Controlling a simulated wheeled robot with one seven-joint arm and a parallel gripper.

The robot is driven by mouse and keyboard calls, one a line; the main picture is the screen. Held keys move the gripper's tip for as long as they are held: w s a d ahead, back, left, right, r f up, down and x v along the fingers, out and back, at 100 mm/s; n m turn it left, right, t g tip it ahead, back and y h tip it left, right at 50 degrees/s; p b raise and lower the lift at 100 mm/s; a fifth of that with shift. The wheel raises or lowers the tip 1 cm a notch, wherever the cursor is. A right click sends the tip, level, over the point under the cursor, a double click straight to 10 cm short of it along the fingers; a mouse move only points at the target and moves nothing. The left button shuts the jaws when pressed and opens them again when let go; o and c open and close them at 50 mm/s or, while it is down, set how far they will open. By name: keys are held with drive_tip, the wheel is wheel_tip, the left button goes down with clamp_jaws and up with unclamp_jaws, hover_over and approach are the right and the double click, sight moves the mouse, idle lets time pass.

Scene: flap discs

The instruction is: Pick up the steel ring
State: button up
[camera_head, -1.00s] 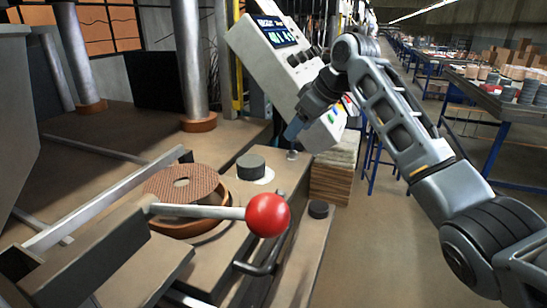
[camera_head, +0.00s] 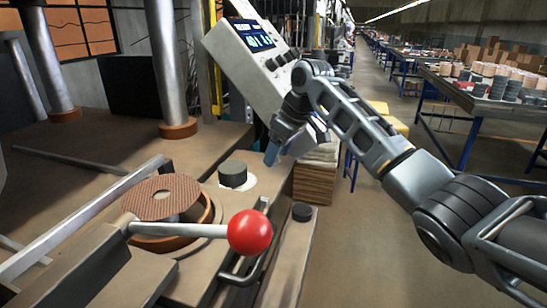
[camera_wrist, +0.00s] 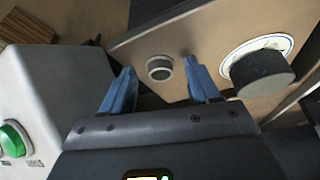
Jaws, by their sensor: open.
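The steel ring (camera_wrist: 160,68) is a small grey ring with a dark centre, on the brown plate in the wrist view. It appears between the two blue fingertips of my gripper (camera_wrist: 158,72), which is open with nothing held. The fingers point toward the plate; I cannot tell how far the tips are above it. In the head view my gripper (camera_head: 274,152) hangs over the right edge of the press bed, and the ring is not visible there, likely behind the fingers.
A dark round block (camera_head: 232,172) stands on a white disc left of my gripper. The control box (camera_head: 248,65) stands close behind. A lever with a red ball (camera_head: 250,232) and a brown flap disc (camera_head: 160,198) are in front. A dark puck (camera_head: 302,212) lies at right.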

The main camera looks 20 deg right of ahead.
drive_tip(key=shift+c, duration=0.3)
drive_tip(key=c, duration=1.1)
drive_tip(key=shift+o, duration=0.2)
